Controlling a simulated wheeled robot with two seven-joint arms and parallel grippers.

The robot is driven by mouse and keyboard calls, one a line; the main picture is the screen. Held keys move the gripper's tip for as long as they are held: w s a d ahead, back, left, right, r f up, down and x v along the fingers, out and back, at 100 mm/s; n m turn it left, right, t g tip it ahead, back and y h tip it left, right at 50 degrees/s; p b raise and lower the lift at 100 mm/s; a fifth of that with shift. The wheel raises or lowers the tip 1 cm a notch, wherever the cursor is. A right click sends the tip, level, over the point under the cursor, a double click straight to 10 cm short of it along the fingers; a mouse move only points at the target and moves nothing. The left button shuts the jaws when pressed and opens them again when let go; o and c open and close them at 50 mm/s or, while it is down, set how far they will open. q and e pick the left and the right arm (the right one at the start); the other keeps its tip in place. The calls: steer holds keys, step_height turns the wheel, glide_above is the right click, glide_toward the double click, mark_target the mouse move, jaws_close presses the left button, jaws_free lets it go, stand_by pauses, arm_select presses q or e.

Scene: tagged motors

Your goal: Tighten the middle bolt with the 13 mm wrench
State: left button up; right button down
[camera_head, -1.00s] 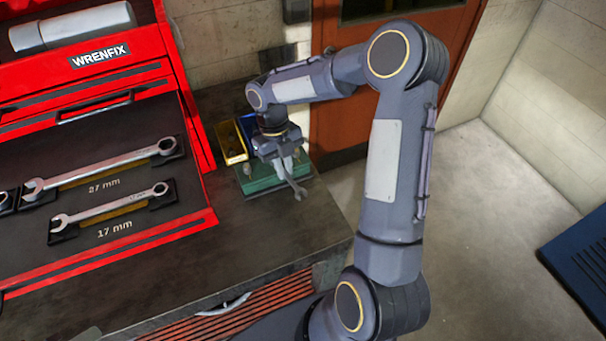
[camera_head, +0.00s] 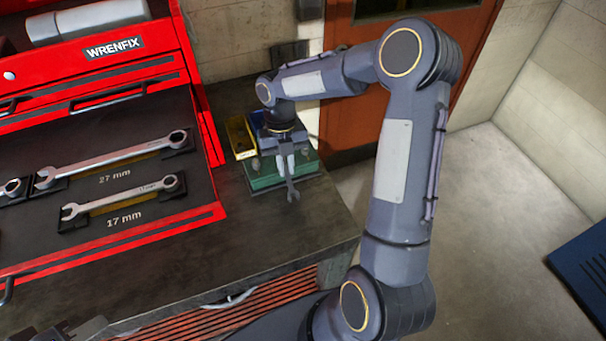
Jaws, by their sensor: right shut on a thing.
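My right gripper (camera_head: 284,152) is shut on a small grey wrench, over the green block at the back of the bench. The wrench (camera_head: 292,188) points toward the front of the bench, and its open jaw end shows past the block's front edge. The green block (camera_head: 262,183) has a bolt (camera_head: 256,164) showing left of the gripper. The middle bolt is hidden by the gripper and wrench, so contact between them cannot be seen. A grey part of my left gripper (camera_head: 76,329) shows at the bottom left edge; its jaws are unclear.
A red tool chest (camera_head: 212,150) stands left, its panel holding a 27 mm wrench (camera_head: 110,160) and a 17 mm wrench (camera_head: 122,196). The bench top (camera_head: 290,230) in front is clear.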

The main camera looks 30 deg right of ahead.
steer(key=shift+w+a+r+m, duration=0.15)
steer(key=shift+w+a+m, duration=0.3)
steer(key=shift+m, duration=0.65)
steer(key=shift+w+a+r+m+t+y+b, duration=0.1)
steer(key=shift+w+a+m+t+y+b, duration=0.15)
steer(key=shift+m, duration=0.35)
steer(key=shift+w+a+m+t+y+b, duration=0.15)
steer(key=shift+a+m+y, duration=0.15)
steer(key=shift+m, duration=0.3)
steer(key=shift+s, duration=0.1)
steer(key=shift+a, duration=0.1)
